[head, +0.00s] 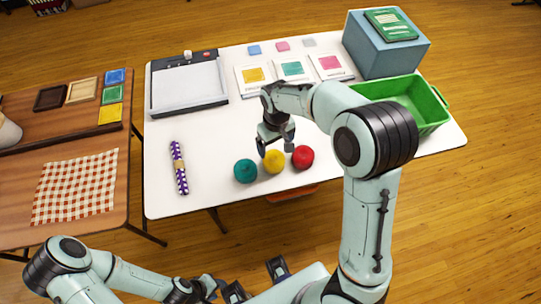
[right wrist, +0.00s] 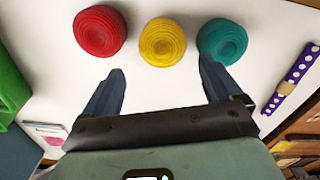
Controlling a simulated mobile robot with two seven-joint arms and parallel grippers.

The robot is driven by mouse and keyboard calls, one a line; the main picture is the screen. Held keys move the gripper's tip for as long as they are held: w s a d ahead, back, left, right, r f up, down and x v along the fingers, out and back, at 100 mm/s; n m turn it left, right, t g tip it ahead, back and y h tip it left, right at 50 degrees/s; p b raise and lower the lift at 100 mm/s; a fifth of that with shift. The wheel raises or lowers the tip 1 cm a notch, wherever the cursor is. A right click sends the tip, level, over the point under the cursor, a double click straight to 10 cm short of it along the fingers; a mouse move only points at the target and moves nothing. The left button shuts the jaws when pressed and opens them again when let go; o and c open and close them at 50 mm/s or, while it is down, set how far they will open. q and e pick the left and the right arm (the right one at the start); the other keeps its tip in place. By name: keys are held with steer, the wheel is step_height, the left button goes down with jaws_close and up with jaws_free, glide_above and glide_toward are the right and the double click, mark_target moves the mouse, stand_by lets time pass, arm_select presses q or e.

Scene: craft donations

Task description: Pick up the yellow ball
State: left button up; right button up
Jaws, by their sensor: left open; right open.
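The yellow ball (head: 274,161) sits on the white table between a teal ball (head: 245,171) and a red ball (head: 303,157). My right gripper (head: 275,148) is open and empty, just above and behind the yellow ball in the head view. In the right wrist view the yellow ball (right wrist: 162,42) lies beyond the open fingertips (right wrist: 161,70), roughly centred between them. The red ball (right wrist: 100,31) is to its left there and the teal ball (right wrist: 222,41) to its right, near the right finger. My left gripper (head: 256,280) is open and empty, low in front of the table.
A green bin (head: 428,122) and a blue box (head: 385,50) stand at the table's right. A purple dotted roll (head: 179,168) lies left of the balls. A paper trimmer (head: 188,84) and several cards lie behind. A brown table (head: 120,172) stands at the left.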

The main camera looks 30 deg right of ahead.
mark_target(275, 159)
steer(key=f, duration=0.4)
steer(key=shift+s+f, duration=0.35)
steer(key=shift+f, duration=0.05)
steer(key=shift+w+f, duration=0.1)
steer(key=shift+f, duration=0.4)
step_height(275, 159, down, 5)
steer(key=shift+w+a+b, duration=0.1)
steer(key=shift+a+b, duration=0.05)
steer(key=shift+b, duration=0.2)
steer(key=c, duration=0.7)
steer(key=shift+r, duration=0.1)
